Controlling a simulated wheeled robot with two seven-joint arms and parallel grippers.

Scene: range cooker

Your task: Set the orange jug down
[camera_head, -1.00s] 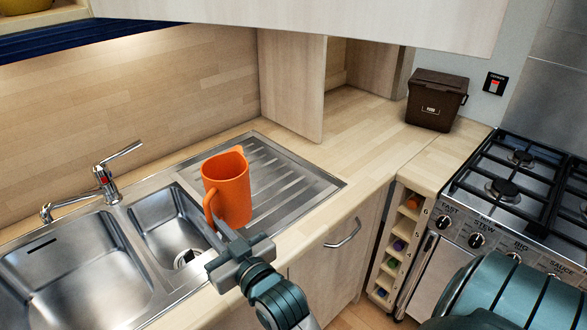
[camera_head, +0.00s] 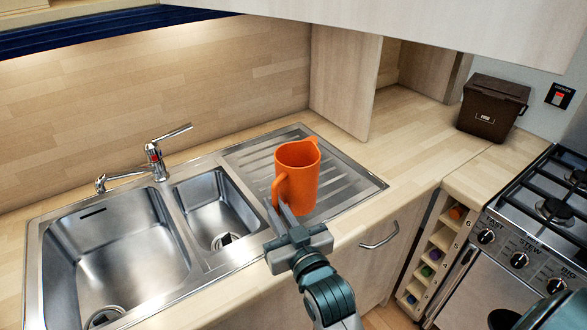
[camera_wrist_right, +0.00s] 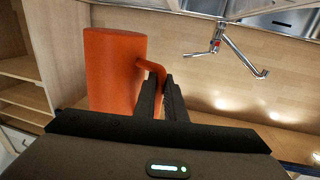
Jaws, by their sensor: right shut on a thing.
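The orange jug (camera_head: 299,176) is upright over the ribbed steel drainer (camera_head: 346,194), with its handle facing the left front. I cannot tell whether its base touches the drainer. My right gripper (camera_head: 279,206) is shut on the jug's handle. In the right wrist view the jug (camera_wrist_right: 113,72) stands left of the fingers, and the fingers (camera_wrist_right: 163,97) close around the lower part of its handle. My left gripper is not in view.
The sink's small bowl (camera_head: 217,208) and large bowl (camera_head: 108,255) lie left of the drainer, with a tap (camera_head: 155,160) behind. A brown food caddy (camera_head: 492,107) stands on the worktop near the gas hob (camera_head: 553,205). The worktop (camera_head: 415,140) between caddy and drainer is clear.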

